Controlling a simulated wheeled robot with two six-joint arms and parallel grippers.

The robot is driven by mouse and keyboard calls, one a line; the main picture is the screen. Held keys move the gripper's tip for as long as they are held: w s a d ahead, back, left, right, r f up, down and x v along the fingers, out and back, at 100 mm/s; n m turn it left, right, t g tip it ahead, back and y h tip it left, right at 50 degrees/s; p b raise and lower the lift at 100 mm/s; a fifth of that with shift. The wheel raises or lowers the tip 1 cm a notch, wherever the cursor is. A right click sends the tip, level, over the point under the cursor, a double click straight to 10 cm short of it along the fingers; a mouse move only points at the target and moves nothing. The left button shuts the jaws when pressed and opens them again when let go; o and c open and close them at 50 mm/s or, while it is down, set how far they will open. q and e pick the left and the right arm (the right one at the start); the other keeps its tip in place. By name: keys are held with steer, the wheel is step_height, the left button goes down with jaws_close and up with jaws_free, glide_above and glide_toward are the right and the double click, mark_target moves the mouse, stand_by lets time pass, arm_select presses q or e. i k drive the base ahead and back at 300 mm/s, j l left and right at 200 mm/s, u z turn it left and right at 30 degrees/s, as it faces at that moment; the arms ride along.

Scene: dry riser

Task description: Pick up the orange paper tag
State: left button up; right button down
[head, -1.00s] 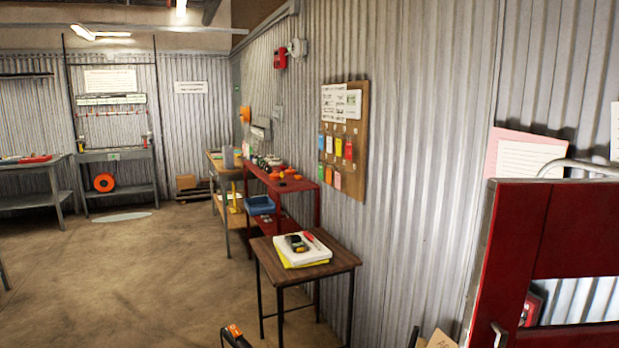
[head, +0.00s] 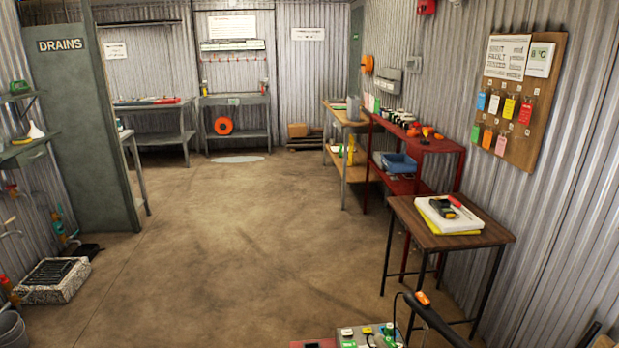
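The pegboard (head: 548,75) hangs on the corrugated wall at the upper right, with several small coloured paper tags on it. The orange paper tag (head: 487,138) appears to be in the lower row, between a green tag (head: 475,132) and a pink tag (head: 501,145). The upper row holds blue, whitish, yellow and red tags. The tags are small, so the orange shade is hard to be sure of. Neither of my grippers is in view.
A small wooden-topped table (head: 485,240) stands below the board, holding a white and yellow stack. A black handle with an orange end (head: 424,298) and a box with coloured parts (head: 368,336) are at the bottom. A red shelf (head: 440,147) stands farther back. The middle floor is clear.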

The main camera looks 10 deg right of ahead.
mark_target(486, 144)
steer(key=i+j+u, duration=0.3)
steer(key=i+j, duration=0.15)
steer(key=i+j+u, duration=0.65)
steer(key=i, duration=0.35)
steer(key=i+z, duration=0.45)
steer(key=i, duration=0.4)
steer(key=i+j+z, duration=0.15)
steer(key=i+z, duration=0.25)
steer(key=i, duration=0.45)
steer(key=i+l+z, duration=0.15)
steer(key=i+z, duration=1.05)
steer(key=i+j+z, duration=0.25)
steer(key=z, duration=0.15)
